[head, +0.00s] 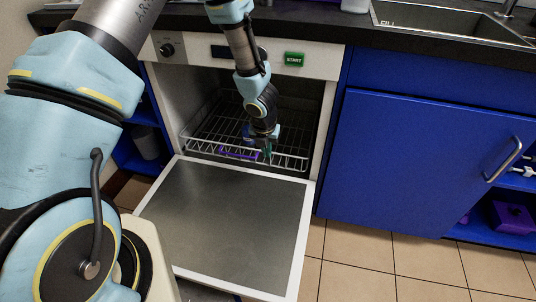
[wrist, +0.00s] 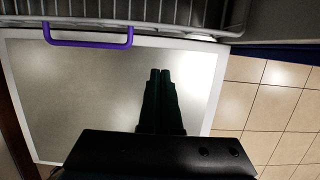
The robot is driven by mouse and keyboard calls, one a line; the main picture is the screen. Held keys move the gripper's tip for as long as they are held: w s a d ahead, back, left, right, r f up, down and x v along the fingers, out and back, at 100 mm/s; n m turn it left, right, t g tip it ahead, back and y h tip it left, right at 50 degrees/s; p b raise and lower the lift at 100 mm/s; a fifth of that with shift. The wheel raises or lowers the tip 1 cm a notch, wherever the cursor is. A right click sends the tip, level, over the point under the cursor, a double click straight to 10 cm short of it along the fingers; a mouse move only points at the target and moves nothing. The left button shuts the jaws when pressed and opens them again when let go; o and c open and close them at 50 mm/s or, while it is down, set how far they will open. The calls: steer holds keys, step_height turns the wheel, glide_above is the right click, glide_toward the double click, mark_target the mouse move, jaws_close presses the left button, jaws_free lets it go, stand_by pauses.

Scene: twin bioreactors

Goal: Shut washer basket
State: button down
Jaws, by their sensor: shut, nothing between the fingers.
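The washer (head: 168,100) stands under the counter with its door (head: 225,222) folded down flat in front. Its wire basket (head: 205,132) sits inside the cavity, with its front edge near the opening. A purple handle (head: 238,152) is on the basket's front; it also shows in the wrist view (wrist: 88,43), at upper left. My gripper (head: 267,152) is at the basket's front edge, to the right of the handle. In the wrist view my gripper (wrist: 161,75) has its fingers together and empty, over the open door and apart from the handle. Whether it touches the basket is unclear.
A green START button (head: 294,59) and a dark knob (head: 167,50) are on the washer's top panel. A blue cabinet (head: 410,160) stands close on the right. Tiled floor (head: 385,255) is free in front of it.

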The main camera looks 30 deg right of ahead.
step_height(320, 180, up, 4)
steer(key=r+p, duration=0.1)
steer(key=p, duration=0.1)
steer(key=t+h+b, duration=0.1)
steer(key=b, duration=0.6)
glide_toward(220, 146)
steer(key=s+a+r, duration=0.4)
steer(key=s, duration=0.1)
steer(key=shift+w+d+f+b, duration=0.3)
steer(key=shift+w+d+f, duration=0.65)
steer(key=shift+f, duration=0.6)
steer(key=shift+w+d+f+b, duration=0.25)
steer(key=shift+w+d+f, duration=0.6)
steer(key=shift+f, duration=0.65)
steer(key=shift+w+d+f+b, duration=0.3)
steer(key=shift+w+d+f, duration=0.65)
steer(key=shift+f, duration=0.6)
steer(key=shift+a, duration=0.1)
steer(key=shift+w, duration=0.1)
